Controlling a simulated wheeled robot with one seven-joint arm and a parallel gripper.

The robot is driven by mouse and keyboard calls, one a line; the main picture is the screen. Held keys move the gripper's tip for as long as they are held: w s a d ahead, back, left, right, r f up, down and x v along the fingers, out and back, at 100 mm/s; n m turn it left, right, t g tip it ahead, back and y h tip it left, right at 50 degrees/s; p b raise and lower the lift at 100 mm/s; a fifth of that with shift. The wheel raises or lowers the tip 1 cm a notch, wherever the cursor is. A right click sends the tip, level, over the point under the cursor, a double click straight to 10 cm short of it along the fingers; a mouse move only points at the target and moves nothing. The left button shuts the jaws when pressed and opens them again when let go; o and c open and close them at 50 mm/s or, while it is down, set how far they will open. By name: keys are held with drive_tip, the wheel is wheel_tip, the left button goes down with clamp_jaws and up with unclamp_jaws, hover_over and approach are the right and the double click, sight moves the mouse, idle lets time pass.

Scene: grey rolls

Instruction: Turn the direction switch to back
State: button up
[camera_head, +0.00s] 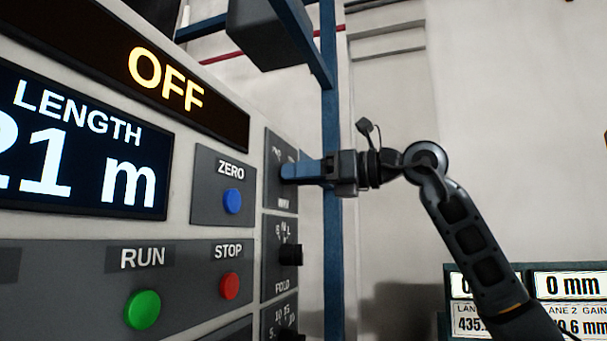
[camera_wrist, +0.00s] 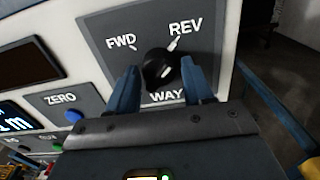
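The direction switch is a round black knob (camera_wrist: 158,70) on a grey plate marked FWD at the left, REV at the right and WAY below. A white mark shows between the knob and REV, so the knob appears turned toward REV, but its pointer is hard to make out. My gripper (camera_wrist: 160,66) has its two blue fingers on either side of the knob, very close to it. I cannot tell whether they touch it. In the head view my gripper (camera_head: 285,171) reaches the panel's right face from the right, and its fingers hide the knob.
Below the switch are a FOLD knob (camera_head: 290,254) and another dial (camera_head: 288,336). To the left are the blue ZERO button (camera_head: 233,201), red STOP button (camera_head: 230,287) and green RUN button (camera_head: 142,310). A blue post (camera_head: 331,255) stands close behind my gripper.

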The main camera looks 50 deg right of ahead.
drive_tip(key=shift+o, duration=1.2)
drive_tip(key=shift+s, duration=0.1)
drive_tip(key=b+v, duration=0.1)
drive_tip(key=v, duration=0.6)
drive_tip(key=shift+s, duration=0.3)
drive_tip(key=shift+d, duration=0.15)
